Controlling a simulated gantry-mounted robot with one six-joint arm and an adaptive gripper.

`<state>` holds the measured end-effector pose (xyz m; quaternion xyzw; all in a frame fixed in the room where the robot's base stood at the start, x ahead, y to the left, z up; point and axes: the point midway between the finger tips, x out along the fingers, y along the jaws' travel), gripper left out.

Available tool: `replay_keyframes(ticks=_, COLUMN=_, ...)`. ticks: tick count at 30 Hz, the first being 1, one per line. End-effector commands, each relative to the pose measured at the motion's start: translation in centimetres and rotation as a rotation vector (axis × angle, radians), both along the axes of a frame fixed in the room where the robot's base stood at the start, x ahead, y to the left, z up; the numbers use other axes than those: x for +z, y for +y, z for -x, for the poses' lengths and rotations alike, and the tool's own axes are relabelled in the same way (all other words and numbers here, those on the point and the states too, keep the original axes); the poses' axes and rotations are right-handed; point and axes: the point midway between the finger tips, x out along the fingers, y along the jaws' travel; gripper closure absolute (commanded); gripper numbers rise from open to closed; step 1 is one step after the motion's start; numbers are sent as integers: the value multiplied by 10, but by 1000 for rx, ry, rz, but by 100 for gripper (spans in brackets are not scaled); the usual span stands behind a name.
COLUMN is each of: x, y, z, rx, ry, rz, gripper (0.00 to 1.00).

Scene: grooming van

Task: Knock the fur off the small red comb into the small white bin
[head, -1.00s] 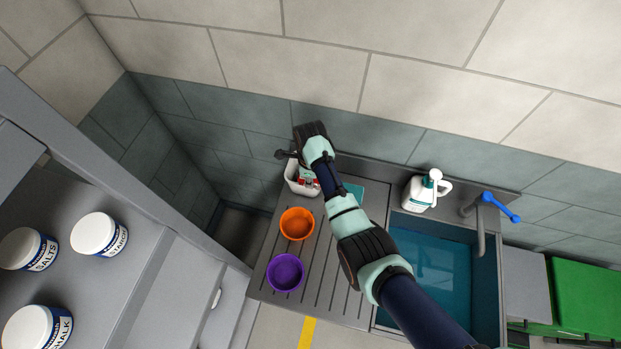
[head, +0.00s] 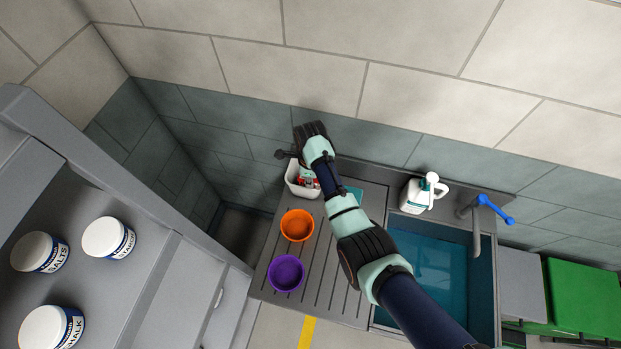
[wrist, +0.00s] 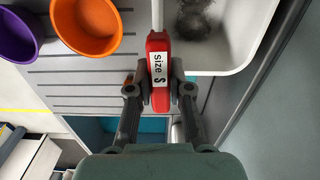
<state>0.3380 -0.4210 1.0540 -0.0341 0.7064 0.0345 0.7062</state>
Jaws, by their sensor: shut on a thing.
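My gripper (wrist: 159,90) is shut on the red comb (wrist: 158,42), which has a white label reading "Size S". The comb extends toward the white bin's near side; its far end runs out of the top of the wrist view. The white bin (wrist: 238,62) is at the upper right there, with a clump of dark grey fur (wrist: 200,24) inside. In the head view the white bin (head: 293,184) stands at the back of the ribbed draining board, and my arm partly hides it and the comb. Whether fur clings to the comb cannot be seen.
An orange bowl (head: 297,225) and a purple bowl (head: 286,273) stand on the draining board (head: 328,300) in front of the bin. A teal item (head: 355,193) lies beside my arm. A white jug (head: 419,194) and blue-handled tap (head: 494,207) are by the sink. The wall is close behind.

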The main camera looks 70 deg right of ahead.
Motion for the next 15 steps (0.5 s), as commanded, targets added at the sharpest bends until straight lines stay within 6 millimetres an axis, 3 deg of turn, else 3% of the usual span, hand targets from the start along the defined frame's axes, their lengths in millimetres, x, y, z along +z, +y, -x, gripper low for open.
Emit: replay_keyframes(ticks=15, x=-4, y=0, z=0, rx=0, ry=0, rz=0, gripper=100)
